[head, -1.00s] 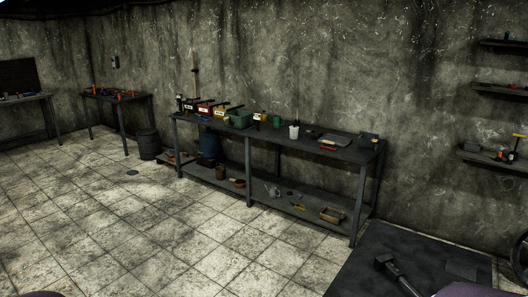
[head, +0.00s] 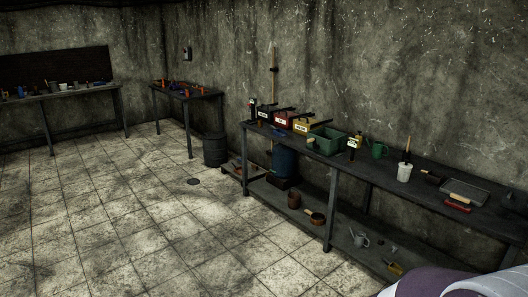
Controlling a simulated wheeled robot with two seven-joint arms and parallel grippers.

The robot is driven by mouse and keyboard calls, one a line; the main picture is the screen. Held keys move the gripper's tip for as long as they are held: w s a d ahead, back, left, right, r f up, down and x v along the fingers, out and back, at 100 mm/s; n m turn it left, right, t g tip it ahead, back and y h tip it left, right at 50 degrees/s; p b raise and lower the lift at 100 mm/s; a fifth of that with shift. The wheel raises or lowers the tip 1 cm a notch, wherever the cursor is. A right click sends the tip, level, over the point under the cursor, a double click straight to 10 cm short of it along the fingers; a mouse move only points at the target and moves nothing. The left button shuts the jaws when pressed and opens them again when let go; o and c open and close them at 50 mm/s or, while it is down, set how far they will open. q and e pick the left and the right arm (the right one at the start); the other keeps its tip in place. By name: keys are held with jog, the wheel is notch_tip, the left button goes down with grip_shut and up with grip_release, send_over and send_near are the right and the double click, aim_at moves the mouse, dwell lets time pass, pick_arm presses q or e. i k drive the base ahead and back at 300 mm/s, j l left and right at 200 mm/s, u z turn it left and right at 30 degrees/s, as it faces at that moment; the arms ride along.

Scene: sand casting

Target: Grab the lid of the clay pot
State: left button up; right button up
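A small brown pot (head: 294,200) stands on the lower shelf of the long workbench. It may be the clay pot, but it is too small and dark to tell, and I cannot make out a lid on it. A brown pan-like vessel with a light handle (head: 316,217) sits to its right on the same shelf. Neither of my grippers is in view. A purple and white part at the bottom right looks like my own arm and hides the near right end of the bench.
The long workbench (head: 335,160) along the wall holds several boxes, a green crate (head: 325,141), a white cup (head: 404,172) and a tray (head: 464,191). A dark barrel (head: 215,150) stands at its far end. Two tables stand further left. The tiled floor (head: 150,235) is clear.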

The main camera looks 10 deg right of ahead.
aim_at(405, 164)
jog(key=i+l+z, duration=0.15)
jog(key=i+z, duration=0.15)
jog(key=i, duration=0.4)
jog(key=i+z, duration=0.35)
jog(key=i, duration=0.35)
jog(key=i+j+z, duration=0.3)
jog(key=i, duration=0.4)
jog(key=i+z, duration=0.4)
jog(key=i+j+z, duration=0.35)
jog(key=i, duration=0.2)
jog(key=i+j+z, duration=1.4)
jog(key=k, duration=0.1)
